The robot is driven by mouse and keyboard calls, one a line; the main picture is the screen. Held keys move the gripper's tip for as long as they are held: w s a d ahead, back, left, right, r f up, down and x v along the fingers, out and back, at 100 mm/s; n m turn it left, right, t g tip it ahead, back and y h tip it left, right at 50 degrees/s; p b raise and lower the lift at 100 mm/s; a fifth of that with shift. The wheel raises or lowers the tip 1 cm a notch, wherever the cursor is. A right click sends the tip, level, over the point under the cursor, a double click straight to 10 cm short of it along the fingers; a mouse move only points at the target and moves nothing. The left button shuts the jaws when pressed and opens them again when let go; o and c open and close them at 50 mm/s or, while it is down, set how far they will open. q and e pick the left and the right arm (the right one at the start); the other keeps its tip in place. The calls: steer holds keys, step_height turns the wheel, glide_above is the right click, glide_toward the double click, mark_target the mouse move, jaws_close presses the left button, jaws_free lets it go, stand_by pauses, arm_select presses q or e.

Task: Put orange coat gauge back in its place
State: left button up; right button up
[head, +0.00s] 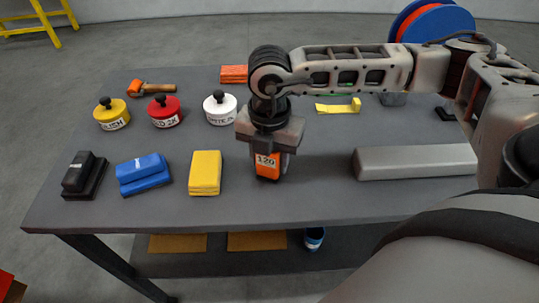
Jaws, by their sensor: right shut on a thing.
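My right gripper (269,143) points down over the front middle of the table and is shut on the orange coat gauge (267,170). The gauge is an orange block with a dark lower end and a pale panel reading "120". It is held upright between the fingers, which hide its upper part. Its lower end is at or close to the tabletop; I cannot tell if it touches. My left gripper is not in view.
On the table (240,212), a yellow block (205,172), blue block (144,173) and black block (83,175) stand left of the gauge. Yellow (111,115), red (164,112) and white (219,109) knobbed pots stand behind. A long grey block (416,162) lies right.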

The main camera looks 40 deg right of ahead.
steer(key=shift+f, duration=0.15)
steer(key=o, duration=1.1)
steer(key=shift+c, duration=0.2)
step_height(320, 180, up, 12)
steer(key=shift+r+b, duration=0.2)
steer(key=shift+b, duration=0.4)
